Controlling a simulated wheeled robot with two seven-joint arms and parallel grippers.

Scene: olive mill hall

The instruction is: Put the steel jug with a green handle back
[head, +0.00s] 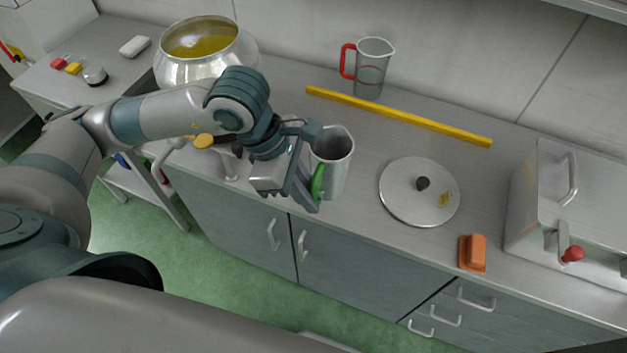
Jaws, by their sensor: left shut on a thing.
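The steel jug with a green handle (338,162) is in the middle of the head view, at the front part of the steel counter. It looks upright, with its open mouth up and its green handle on the left side. My left gripper (314,190) comes in from the left and is shut on the green handle. I cannot tell whether the jug's base touches the counter. The gripper hides part of the handle. My right gripper is not in view.
A yellow bar (400,116) lies behind the jug, with a clear red-handled jug (372,68) beyond it. A round lid (405,199) and an orange block (472,253) lie to the right, before a steel box (560,200). A large pot (195,70) stands at left.

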